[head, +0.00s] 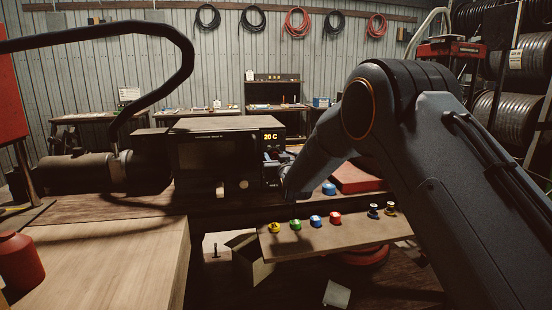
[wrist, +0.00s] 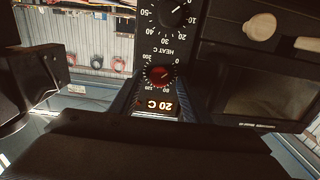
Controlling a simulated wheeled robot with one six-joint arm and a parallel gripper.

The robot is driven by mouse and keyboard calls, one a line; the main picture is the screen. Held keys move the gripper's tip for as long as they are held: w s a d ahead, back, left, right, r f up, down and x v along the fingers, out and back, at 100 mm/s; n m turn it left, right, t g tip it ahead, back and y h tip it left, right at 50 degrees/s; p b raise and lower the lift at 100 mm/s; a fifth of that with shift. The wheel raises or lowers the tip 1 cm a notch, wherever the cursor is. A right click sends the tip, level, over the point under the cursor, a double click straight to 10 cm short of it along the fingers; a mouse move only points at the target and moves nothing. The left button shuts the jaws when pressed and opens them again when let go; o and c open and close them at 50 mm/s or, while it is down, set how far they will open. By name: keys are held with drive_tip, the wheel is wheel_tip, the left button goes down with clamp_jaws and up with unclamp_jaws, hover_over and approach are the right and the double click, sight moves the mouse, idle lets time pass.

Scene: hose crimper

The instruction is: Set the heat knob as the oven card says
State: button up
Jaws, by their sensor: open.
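The dark oven (head: 215,160) stands on the bench at the centre left of the head view, its display (head: 271,137) reading 20 C. In the wrist view, upside down, the red heat knob (wrist: 158,75) sits on a dark panel marked HEAT C, beside the lit display (wrist: 160,104). Its scale runs from 0 to 200; its pointer is too small to read. My gripper (head: 277,160) is open in front of the oven's right-hand panel, apart from or touching the knob I cannot tell. The knob is hidden in the head view. No card text is readable.
A second dial (wrist: 175,12) shares the panel with the heat knob. The oven door window (wrist: 265,98) and a pale round knob (wrist: 260,27) are beside it. A shelf (head: 340,234) with several coloured fittings lies below my arm. A white card (head: 337,294) lies low in front.

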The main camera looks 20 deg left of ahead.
drive_tip(key=c, duration=1)
drive_tip(key=shift+f+b, duration=0.1)
drive_tip(key=shift+b, duration=0.2)
